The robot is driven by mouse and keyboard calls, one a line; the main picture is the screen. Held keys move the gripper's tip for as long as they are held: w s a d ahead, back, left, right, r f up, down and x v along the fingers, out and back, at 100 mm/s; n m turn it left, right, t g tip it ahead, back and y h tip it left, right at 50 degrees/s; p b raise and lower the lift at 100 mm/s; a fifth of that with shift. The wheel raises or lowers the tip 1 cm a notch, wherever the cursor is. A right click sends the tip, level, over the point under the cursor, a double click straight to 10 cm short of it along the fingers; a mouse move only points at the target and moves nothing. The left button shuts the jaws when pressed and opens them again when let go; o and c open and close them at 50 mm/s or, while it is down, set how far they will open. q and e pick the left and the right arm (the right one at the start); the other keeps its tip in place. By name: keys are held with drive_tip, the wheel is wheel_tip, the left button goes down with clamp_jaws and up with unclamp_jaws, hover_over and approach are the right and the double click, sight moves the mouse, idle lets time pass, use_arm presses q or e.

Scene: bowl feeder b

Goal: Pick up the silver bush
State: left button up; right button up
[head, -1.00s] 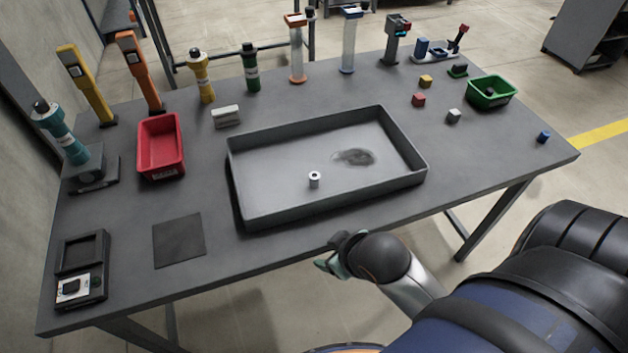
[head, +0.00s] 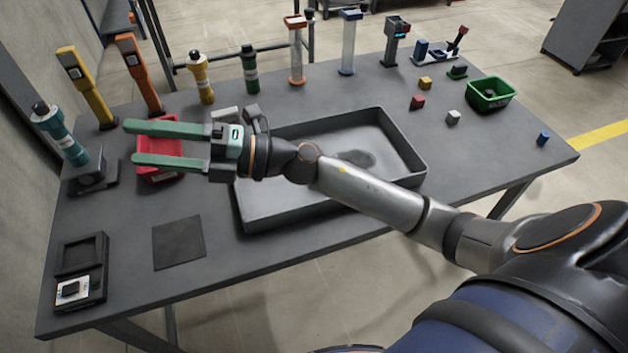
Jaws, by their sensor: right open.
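My left gripper is not in view.
A dark flat mat (head: 178,243) and a black tray fixture (head: 80,270) lie at the front left. Several coloured tube stands line the back. Small cubes and a green bin (head: 490,95) are at the right.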

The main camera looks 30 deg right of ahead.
wheel_tip(320, 180, down, 10)
drive_tip(key=d+n+g+h, duration=0.2)
drive_tip(key=n+g+h, duration=0.4)
drive_tip(key=n+g, duration=0.2)
drive_tip(key=w+d+f+m+g+h, duration=0.15)
drive_tip(key=d+h, duration=0.45)
drive_tip(key=d, duration=0.7)
drive_tip(key=d+f+h, duration=0.2)
drive_tip(key=d+h, duration=0.5)
drive_tip(key=d, duration=0.6)
drive_tip(key=f, duration=0.6)
drive_tip(key=shift+w+f, duration=0.2)
drive_tip(key=shift+f, duration=0.1)
drive_tip(key=f, duration=0.2)
drive_tip(key=f+p, duration=0.1)
drive_tip(key=f, duration=0.2)
drive_tip(key=shift+a+f, duration=0.25)
drive_tip(key=shift+f, duration=0.1)
clamp_jaws()
